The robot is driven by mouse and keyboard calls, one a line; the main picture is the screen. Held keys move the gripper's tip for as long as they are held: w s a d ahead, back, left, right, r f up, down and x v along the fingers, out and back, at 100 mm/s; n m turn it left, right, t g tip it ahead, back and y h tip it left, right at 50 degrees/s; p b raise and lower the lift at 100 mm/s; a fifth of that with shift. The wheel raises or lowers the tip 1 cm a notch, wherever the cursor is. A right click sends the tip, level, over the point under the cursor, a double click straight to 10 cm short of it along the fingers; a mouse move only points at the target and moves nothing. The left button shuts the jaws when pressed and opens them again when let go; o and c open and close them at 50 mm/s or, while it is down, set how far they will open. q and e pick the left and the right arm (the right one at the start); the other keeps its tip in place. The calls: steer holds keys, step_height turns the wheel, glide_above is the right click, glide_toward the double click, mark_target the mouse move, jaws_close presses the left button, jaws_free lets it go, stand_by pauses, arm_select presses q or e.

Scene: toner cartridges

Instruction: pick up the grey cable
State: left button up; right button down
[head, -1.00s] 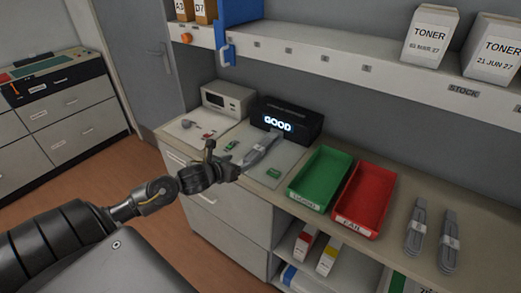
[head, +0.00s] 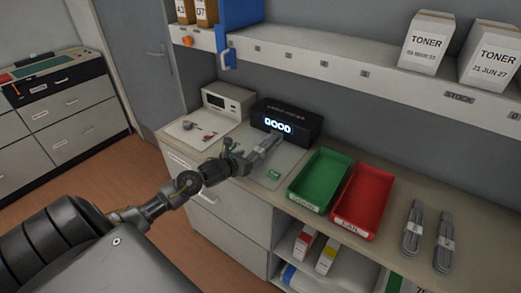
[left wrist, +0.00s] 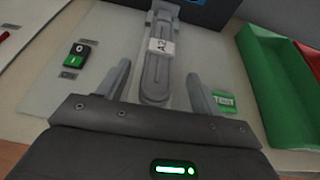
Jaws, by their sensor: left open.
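A grey cable (head: 267,146), bundled with a white band, lies on the pale mat in front of a black tester (head: 287,122) reading "GOOD". In the left wrist view the cable (left wrist: 160,47) has a white label, and its near loop lies between my fingers. My left gripper (head: 250,157) is at the cable's near end; in the left wrist view its fingers (left wrist: 157,80) are spread on either side, with gaps to the cable. Two more banded grey cables, one (head: 412,229) left of the other (head: 445,243), lie at the counter's right. My right gripper is out of view.
A green tray (head: 320,178) and a red tray (head: 362,200) stand right of the mat. A green-and-black switch (left wrist: 77,54) sits left of the cable. A small white instrument (head: 228,100) stands behind. A shelf with toner boxes (head: 425,42) overhangs the counter.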

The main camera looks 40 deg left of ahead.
mark_target(252, 156)
arm_select(q)
steer(key=shift+p+x, duration=0.4)
steer(key=shift+x, duration=1.35)
steer(key=shift+f, duration=0.1)
steer(key=shift+c, duration=0.4)
steer(key=shift+c, duration=1.2)
steer(key=shift+a, duration=0.1)
steer(key=c, duration=0.9)
steer(key=shift+c, duration=0.2)
steer(key=shift+r, duration=0.7)
step_height(252, 156, up, 17)
steer(key=b, duration=0.1)
steer(key=shift+f, duration=0.15)
